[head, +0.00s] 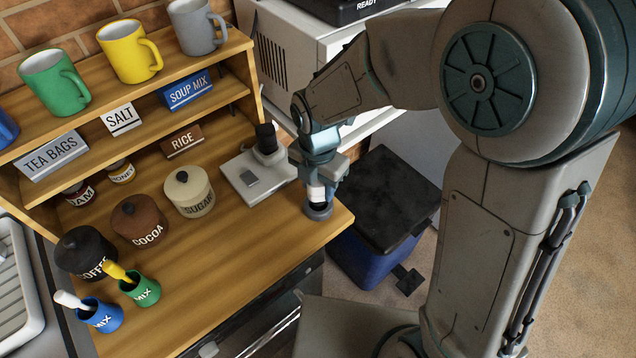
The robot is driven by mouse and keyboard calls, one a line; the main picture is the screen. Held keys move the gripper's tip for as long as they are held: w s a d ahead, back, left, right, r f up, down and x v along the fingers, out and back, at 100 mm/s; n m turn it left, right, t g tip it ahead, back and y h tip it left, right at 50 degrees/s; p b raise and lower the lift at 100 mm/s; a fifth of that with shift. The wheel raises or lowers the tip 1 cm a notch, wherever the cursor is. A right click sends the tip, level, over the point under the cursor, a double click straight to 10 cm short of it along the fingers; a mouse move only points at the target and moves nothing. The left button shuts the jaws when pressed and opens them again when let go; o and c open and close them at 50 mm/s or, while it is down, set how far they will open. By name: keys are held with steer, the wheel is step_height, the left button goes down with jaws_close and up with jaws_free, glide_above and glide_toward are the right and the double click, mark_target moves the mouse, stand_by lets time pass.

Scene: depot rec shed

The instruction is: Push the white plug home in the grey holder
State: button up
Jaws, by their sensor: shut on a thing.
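My gripper (317,192) points down near the right front corner of the wooden counter, shut on the white plug (317,193). Only a small part of the plug shows between the fingers. The grey holder (318,212) is a short round piece on the counter directly below the plug. A dark band shows between the white of the plug and the holder's rim. I cannot tell from this view how far the plug sits in the holder, or whether it is exactly upright.
A pale grey device (246,188) with a black-topped post stands just left of the gripper. Sugar (189,193), cocoa (139,220) and coffee jars stand further left. A shelf with mugs rises behind. A blue bin (362,255) with a black lid stands beyond the counter's right edge.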

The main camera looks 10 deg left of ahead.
steer(key=shift+f+b, duration=1.15)
steer(key=shift+f, duration=0.4)
stand_by(0.5)
steer(key=o, duration=1.1)
steer(key=shift+c, duration=0.2)
step_height(320, 180, up, 14)
steer(key=s+d+m+t, duration=0.1)
steer(key=s+d+m, duration=0.3)
steer(key=d+m, duration=0.7)
steer(key=s+d+f+m+t, duration=0.1)
steer(key=s+d+m, duration=0.3)
steer(key=d+m, duration=0.7)
steer(key=m+t, duration=0.1)
steer(key=m, duration=0.8)
steer(key=shift+d, duration=0.35)
